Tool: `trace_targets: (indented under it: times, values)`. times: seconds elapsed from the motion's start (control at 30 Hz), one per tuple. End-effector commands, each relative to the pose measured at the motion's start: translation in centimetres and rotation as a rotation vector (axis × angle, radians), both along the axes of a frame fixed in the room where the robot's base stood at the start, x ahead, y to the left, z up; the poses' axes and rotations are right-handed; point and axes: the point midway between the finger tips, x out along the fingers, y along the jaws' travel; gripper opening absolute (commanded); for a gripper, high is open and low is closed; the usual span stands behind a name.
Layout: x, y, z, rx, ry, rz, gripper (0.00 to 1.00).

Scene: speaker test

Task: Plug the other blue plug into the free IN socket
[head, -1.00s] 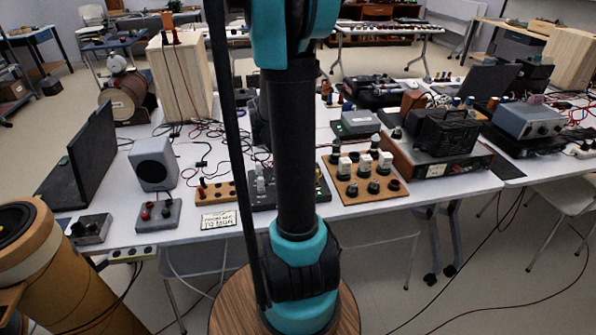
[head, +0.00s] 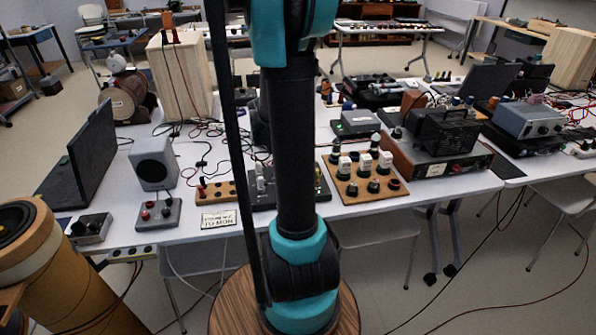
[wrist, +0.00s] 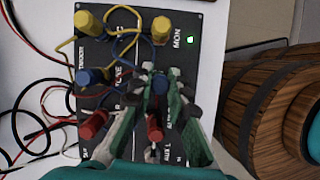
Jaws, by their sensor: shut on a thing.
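In the wrist view, a dark panel (wrist: 120,50) carries yellow, blue and red plugs with wires, and a lit green light beside the letters MON. My gripper (wrist: 161,80) has its green fingers shut on the right blue plug (wrist: 160,85). Another blue plug (wrist: 90,77) sits at the left of the panel, beside a red plug (wrist: 93,124). A second red plug (wrist: 155,128) shows between the fingers, nearer the palm. I cannot tell whether the held plug sits in a socket, and no IN label is readable. In the head view my arm hides the gripper.
In the head view, the white table (head: 352,208) holds a grey speaker (head: 153,162), a wooden board of knobs (head: 363,180) and a small sign (head: 218,219). Loose cables (wrist: 35,125) lie left of the panel. A wooden barrel-like object (wrist: 262,105) stands to its right.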

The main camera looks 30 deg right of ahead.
Motion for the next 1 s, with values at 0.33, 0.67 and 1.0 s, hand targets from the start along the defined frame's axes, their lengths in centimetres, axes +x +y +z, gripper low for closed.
trace_targets:
  times: [0.33,0.67,1.0]
  values:
    - [0.0,0.0,-0.6,0.0,0.0,0.0,0.0]
    - [0.0,0.0,-1.1,0.0,0.0,0.0,0.0]
    - [0.0,0.0,-1.2,0.0,0.0,0.0,0.4]
